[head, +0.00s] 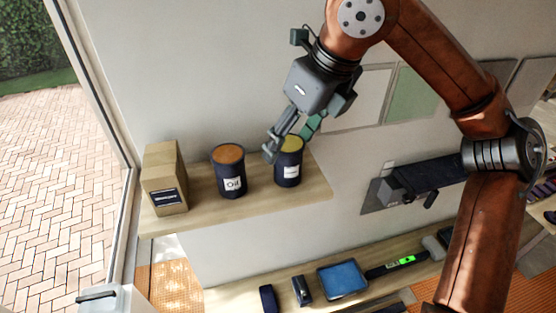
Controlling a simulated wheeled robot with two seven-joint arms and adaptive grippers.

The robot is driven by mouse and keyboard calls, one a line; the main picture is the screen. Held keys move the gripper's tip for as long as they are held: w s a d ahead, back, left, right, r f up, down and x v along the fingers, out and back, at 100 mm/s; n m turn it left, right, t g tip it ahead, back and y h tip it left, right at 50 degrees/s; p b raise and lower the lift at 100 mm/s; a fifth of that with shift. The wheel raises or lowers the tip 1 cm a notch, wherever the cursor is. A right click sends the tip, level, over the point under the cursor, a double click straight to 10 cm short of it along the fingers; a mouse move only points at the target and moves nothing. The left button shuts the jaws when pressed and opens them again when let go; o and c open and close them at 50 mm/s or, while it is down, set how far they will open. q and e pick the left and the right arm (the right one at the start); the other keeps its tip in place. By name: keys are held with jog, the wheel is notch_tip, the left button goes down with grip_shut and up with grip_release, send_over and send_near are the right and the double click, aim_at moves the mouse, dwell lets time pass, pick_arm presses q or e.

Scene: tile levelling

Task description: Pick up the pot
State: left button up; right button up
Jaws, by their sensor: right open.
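Two dark blue pots stand upright on a wooden wall shelf. One pot (288,170) has a yellow top and a white label too small to read. The other pot (229,178) has an orange top and a label reading "Oil". My right gripper (290,143) is open and points down at the yellow-topped pot. One finger is at the left of its rim and the other is at its back right. I cannot tell whether the fingers touch it. My left gripper is not in view.
A cardboard box (164,178) stands at the shelf's (250,201) left end. A lower shelf holds a blue tray (342,279), a level with a green window (406,261) and small dark items. Sample panels hang on the wall behind my right arm. A glass door is at the left.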

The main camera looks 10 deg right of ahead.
aim_at(281, 160)
jog(key=shift+w+a+f, duration=0.1)
jog(key=shift+w, duration=0.05)
jog(key=shift+p+x, duration=0.3)
jog(key=shift+x, duration=0.5)
jog(key=p+x, duration=0.1)
jog(key=x, duration=0.2)
jog(key=p+x, duration=0.1)
jog(key=x, duration=0.1)
jog(key=shift+w+d+p, duration=0.2)
jog(key=shift+d+p, duration=0.15)
jog(key=shift+w+a+f, duration=0.1)
jog(key=shift+w+f, duration=0.1)
jog(key=shift+f, duration=0.2)
jog(key=shift+t, duration=0.3)
jog(key=c, duration=1.5)
